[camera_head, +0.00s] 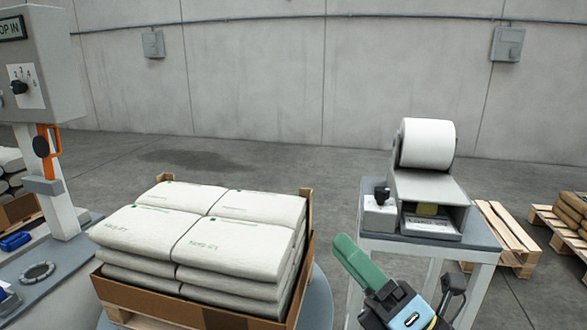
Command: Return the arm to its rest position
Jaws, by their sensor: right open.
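My right gripper (368,276) is at the bottom, right of centre. It has a green finger pointing up and to the left, and a dark and light-blue body. I see nothing held in it, and it is open. It hangs in front of the gap between the stacked sacks (238,245) and the printer table (430,244), apart from the sacks as far as I can tell. My left gripper is not in view.
White sacks lie layered in a brown tray (190,310). A label printer with a white roll (427,143) stands on the table. A grey control post (45,65) with an orange handle (49,155) is at left. Wooden pallets (505,235) lie at right. The floor behind is clear.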

